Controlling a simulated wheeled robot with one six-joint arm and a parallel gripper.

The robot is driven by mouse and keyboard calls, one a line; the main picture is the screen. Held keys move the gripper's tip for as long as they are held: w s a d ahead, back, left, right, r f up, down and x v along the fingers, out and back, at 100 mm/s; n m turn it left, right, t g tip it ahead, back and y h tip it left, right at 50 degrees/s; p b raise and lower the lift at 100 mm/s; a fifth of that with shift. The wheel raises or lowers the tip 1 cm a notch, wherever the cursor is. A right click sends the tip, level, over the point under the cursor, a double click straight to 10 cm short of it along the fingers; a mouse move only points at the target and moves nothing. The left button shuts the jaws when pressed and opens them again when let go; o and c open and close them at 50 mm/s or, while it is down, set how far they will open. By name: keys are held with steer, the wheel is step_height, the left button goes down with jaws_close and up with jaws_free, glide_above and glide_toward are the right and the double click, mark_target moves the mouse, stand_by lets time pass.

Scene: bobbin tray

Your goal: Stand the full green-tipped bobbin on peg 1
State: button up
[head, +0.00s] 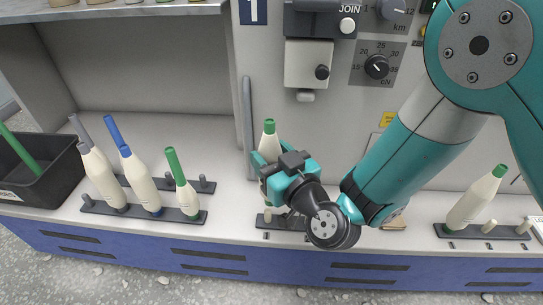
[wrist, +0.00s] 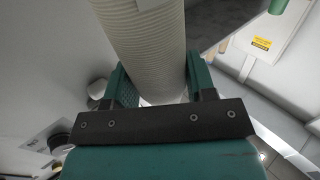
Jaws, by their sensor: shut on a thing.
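My gripper (head: 281,172) is in the middle of the head view, shut on a cream, wound bobbin with a green tip (head: 269,145). In the wrist view the ribbed bobbin (wrist: 148,50) fills the space between the two teal fingers. A dark peg rail (head: 285,223) lies on the shelf below my gripper, with a short pale peg (head: 267,216) showing at its left. I cannot tell whether the bobbin's base touches the rail or a peg.
On the left rail (head: 140,212) stand bobbins with grey, blue and green (head: 186,195) tips. Another green-tipped bobbin (head: 474,201) leans on the right rail. A black bin (head: 40,190) is at far left. The machine panel (head: 330,120) rises close behind my gripper.

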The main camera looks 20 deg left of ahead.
steer(key=shift+s+a+f, duration=0.15)
steer(key=shift+a, duration=0.05)
steer(key=shift+a+f+b, duration=0.15)
steer(key=shift+f+b, duration=0.8)
steer(key=shift+b, duration=0.05)
step_height(320, 180, down, 4)
steer(key=b, duration=0.4)
steer(key=shift+r, duration=0.2)
steer(key=shift+s+f+b, duration=0.15)
steer(key=shift+f+b, duration=0.25)
steer(key=shift+f, duration=0.15)
steer(key=o, duration=0.7)
steer(key=shift+s, duration=0.1)
